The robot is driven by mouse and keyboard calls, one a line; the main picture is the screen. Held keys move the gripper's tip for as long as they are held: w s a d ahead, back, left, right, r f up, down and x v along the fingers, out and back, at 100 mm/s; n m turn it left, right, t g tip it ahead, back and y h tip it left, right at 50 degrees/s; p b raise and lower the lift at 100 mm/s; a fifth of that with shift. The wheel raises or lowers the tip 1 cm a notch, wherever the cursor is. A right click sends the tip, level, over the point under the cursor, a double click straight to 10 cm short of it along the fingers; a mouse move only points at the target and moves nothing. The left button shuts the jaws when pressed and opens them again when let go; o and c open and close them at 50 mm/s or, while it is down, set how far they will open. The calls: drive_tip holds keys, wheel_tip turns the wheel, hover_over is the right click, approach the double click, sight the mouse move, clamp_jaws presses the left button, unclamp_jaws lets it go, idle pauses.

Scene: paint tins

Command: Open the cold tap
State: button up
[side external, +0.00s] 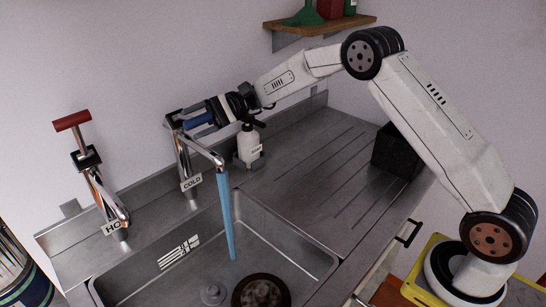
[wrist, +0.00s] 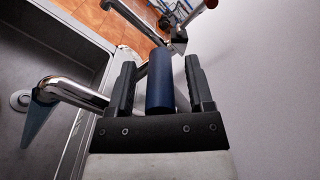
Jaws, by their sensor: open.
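The chrome cold tap (side external: 183,155) stands behind the sink, with a "COLD" plate and a blue handle (side external: 198,121). In the wrist view the blue handle (wrist: 160,82) lies between the two black fingers, with a gap visible on each side. My gripper (side external: 214,112) is open around it; in the wrist view its fingertips (wrist: 160,62) point along the handle. A blue column (side external: 227,215) hangs from the cold spout down into the sink; whether it is water or a tube I cannot tell. The cold spout (wrist: 75,93) also shows in the wrist view.
The hot tap (side external: 100,190) with a red handle (side external: 72,120) stands to the left. A white bottle (side external: 248,147) is close under my wrist. The sink (side external: 290,232) is in front. A black box (side external: 395,150) stands right of the drainboard (side external: 315,155), which is otherwise mostly clear.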

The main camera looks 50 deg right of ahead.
drive_tip(key=shift+d, duration=0.15)
drive_tip(key=shift+d, duration=3.75)
drive_tip(key=s+a+f+h, duration=0.2)
drive_tip(key=s+f+h, duration=0.5)
drive_tip(key=f+h, duration=0.15)
drive_tip(key=s+d+f+n+t+h, duration=0.1)
drive_tip(key=s+d+n+h, duration=0.1)
drive_tip(key=s, duration=0.4)
drive_tip(key=s+d+f+n+h, duration=0.2)
drive_tip(key=s+n+h, duration=0.1)
drive_tip(key=s, duration=0.4)
drive_tip(key=s+d+f+n+t+h, duration=0.1)
drive_tip(key=s+d+f+n+h, duration=0.1)
drive_tip(key=s, duration=0.5)
drive_tip(key=shift+s+d+t+h, duration=0.3)
drive_tip(key=shift+d+h, duration=0.3)
drive_tip(key=shift+h, duration=0.65)
